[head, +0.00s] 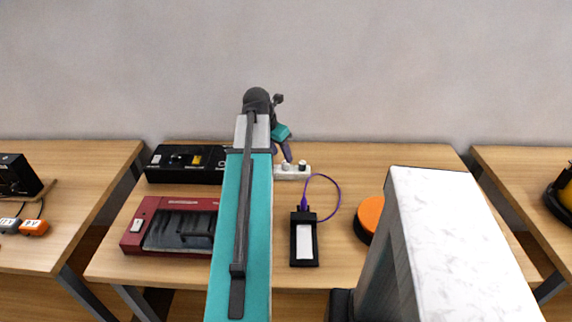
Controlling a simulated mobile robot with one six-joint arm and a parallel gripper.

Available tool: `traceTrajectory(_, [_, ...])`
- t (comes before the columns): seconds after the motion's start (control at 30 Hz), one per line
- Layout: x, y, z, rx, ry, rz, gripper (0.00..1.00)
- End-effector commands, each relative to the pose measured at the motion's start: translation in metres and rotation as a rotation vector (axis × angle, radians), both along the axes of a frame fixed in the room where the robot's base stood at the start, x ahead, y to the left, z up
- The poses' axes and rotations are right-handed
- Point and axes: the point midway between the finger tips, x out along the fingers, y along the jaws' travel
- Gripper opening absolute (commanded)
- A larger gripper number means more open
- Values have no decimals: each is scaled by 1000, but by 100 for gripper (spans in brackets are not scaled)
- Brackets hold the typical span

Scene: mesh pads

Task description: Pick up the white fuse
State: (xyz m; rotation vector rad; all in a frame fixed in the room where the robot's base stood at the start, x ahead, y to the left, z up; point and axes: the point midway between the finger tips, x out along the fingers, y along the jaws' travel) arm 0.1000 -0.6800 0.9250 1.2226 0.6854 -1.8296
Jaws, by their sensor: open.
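A small white block (287,174) with round bumps on top lies at the back of the middle table. I cannot tell whether it is the fuse or a holder with the fuse on it. My gripper (282,155) is open just above and behind the left part of this block, with its dark fingers pointing down. I see nothing between the fingers. Whether a fingertip touches the block is too small to tell. My teal arm hides the table to the left of the block.
A black box (168,177) and a red device (133,237) stand left. A black device (305,262) with a purple cable (340,199) lies in front of the block. An orange-topped round thing (370,212) is on the right, partly hidden. Bare wood shows at the back right.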

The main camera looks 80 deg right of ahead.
Motion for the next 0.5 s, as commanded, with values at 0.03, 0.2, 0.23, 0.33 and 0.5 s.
traceTrajectory(0.03, [-1,-1,-2,0,0,-1,43])
traceTrajectory(0.2, [-1,-2,-4,-2,-1,-1,43])
traceTrajectory(0.23, [-1,-2,-4,-2,-1,-1,43])
traceTrajectory(0.33, [-1,-2,-4,0,0,-1,43])
traceTrajectory(0.5, [-2,-2,-5,0,0,-1,43])
